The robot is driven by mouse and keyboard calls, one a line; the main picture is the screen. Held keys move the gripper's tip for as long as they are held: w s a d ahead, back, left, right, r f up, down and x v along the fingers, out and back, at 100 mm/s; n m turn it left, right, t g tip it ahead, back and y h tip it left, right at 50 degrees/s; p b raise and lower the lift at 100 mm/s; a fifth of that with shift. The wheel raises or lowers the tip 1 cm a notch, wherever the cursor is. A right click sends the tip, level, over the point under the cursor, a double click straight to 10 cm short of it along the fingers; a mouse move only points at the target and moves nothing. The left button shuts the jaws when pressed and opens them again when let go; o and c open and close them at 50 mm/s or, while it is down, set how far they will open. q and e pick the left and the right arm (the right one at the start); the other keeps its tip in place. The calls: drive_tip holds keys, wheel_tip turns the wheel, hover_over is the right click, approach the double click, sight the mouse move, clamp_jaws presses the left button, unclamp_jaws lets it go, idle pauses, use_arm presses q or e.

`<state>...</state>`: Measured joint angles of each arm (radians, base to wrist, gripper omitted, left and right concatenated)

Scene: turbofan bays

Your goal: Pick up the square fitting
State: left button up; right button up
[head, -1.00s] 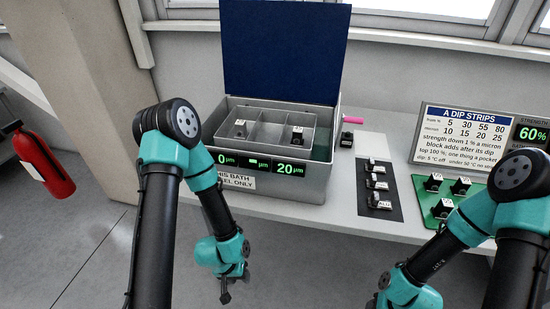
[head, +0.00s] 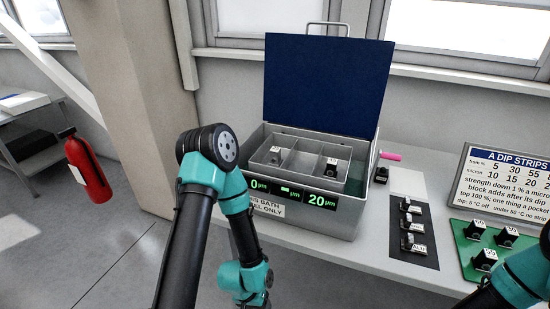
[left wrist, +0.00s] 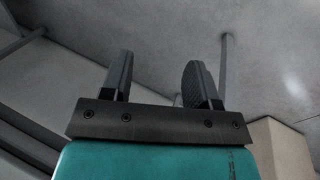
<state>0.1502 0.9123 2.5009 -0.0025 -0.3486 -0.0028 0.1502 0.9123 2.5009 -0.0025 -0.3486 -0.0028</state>
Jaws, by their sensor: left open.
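Several small dark fittings with white labelled tops show in the head view; I cannot tell which is the square one. One (head: 274,155) sits in the left pocket of the grey divided tray and another (head: 331,167) in the right pocket. One dark block (head: 382,174) stands right of the bath. Several lie in a row on the dark mat, such as this one (head: 418,248), and several stand on the green board, such as this one (head: 485,260). My left gripper (left wrist: 157,68) is open and empty in the left wrist view, away from all fittings. My right gripper is out of view.
The grey bath (head: 340,217) stands on the pale bench, its blue lid (head: 325,95) upright behind it. A pink handle (head: 390,156) shows at its right. The sign board (head: 505,185) stands at the right. A red extinguisher (head: 87,170) is at the left.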

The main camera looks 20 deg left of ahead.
use_arm(q)
drive_tip(key=shift+o, duration=0.8)
